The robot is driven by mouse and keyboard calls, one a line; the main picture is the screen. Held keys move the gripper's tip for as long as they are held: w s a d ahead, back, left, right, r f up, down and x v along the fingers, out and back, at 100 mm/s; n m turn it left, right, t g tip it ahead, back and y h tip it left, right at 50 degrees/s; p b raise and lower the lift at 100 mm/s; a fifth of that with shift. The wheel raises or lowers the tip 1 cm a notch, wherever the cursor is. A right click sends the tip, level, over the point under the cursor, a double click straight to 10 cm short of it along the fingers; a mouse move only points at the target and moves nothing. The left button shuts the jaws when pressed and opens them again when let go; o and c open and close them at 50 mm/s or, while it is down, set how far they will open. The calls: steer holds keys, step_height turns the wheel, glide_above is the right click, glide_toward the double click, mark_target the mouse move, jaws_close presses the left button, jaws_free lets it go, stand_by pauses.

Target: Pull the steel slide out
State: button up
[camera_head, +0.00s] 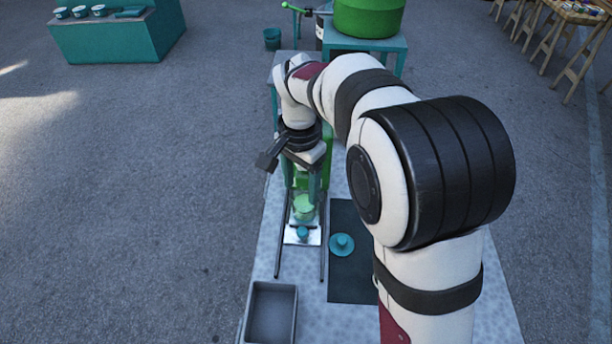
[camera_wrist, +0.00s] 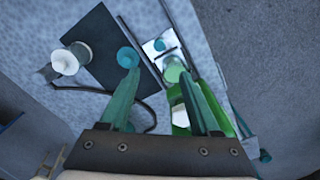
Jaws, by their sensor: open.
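The steel slide (camera_head: 290,238) is a bright plate between two dark rails, with a teal knob (camera_head: 303,231) near its front end. A green cylinder (camera_head: 303,207) stands on or just behind the plate. The wrist view also shows the slide (camera_wrist: 149,48), its knob (camera_wrist: 160,44) and the green cylinder (camera_wrist: 173,70). My gripper (camera_head: 302,190) is open and points down over the rails, behind the knob. In the wrist view its two teal fingers (camera_wrist: 161,73) are spread apart with nothing held; the right one overlaps green parts. The slide's rear is hidden.
A dark mat (camera_head: 350,275) with a teal knobbed piece (camera_head: 341,244) lies right of the rails. An empty grey tray (camera_head: 248,320) sits at the front. A white spool (camera_wrist: 64,62) and black cable show in the wrist view. Open pavement lies left.

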mark_target(302, 231)
step_height(302, 231, down, 16)
steer(key=shift+r, duration=0.25)
jaws_close()
steer(key=shift+r, duration=0.1)
stand_by(1.2)
